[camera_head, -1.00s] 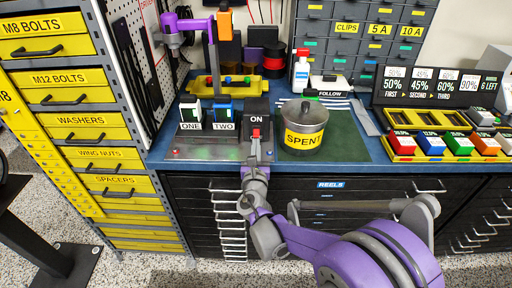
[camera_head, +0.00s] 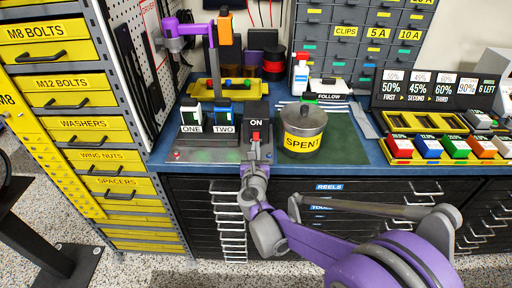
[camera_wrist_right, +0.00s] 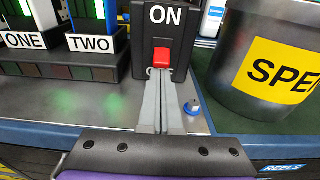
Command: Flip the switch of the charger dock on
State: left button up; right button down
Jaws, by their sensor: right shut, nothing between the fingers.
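The charger dock (camera_head: 205,155) is a grey metal plate on the bench with slots labelled ONE and TWO, each holding a block. At its right end stands a dark switch box (camera_head: 254,112) marked ON, with a red switch (camera_wrist_right: 162,57) low on its front. My right gripper (camera_head: 255,144) is shut and empty. In the wrist view its fingertips (camera_wrist_right: 160,72) are at the lower edge of the red switch, touching or nearly so; I cannot tell which. The fingers cover the area below the switch. My left gripper is not in view.
A metal pot marked SPENT (camera_head: 303,130) stands close right of the switch box on a green mat (camera_head: 345,150). A blue-topped knob (camera_wrist_right: 191,107) sits beside my fingers. A yellow tray (camera_head: 230,92) lies behind the dock. Coloured blocks (camera_head: 428,147) line the right side.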

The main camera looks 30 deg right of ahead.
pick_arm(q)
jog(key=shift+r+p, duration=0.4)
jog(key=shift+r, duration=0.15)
pick_arm(e)
jog(key=shift+s+a+r+g+y, duration=0.1)
jog(key=shift+r+g+y, duration=0.25)
jog(key=shift+g, duration=0.15)
jog(key=shift+r+g, duration=0.1)
jog(key=shift+g, duration=0.2)
jog(key=shift+s+r+p, duration=0.15)
jog(key=shift+r+p, duration=0.65)
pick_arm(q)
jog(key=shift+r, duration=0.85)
pick_arm(e)
jog(key=shift+a, duration=0.1)
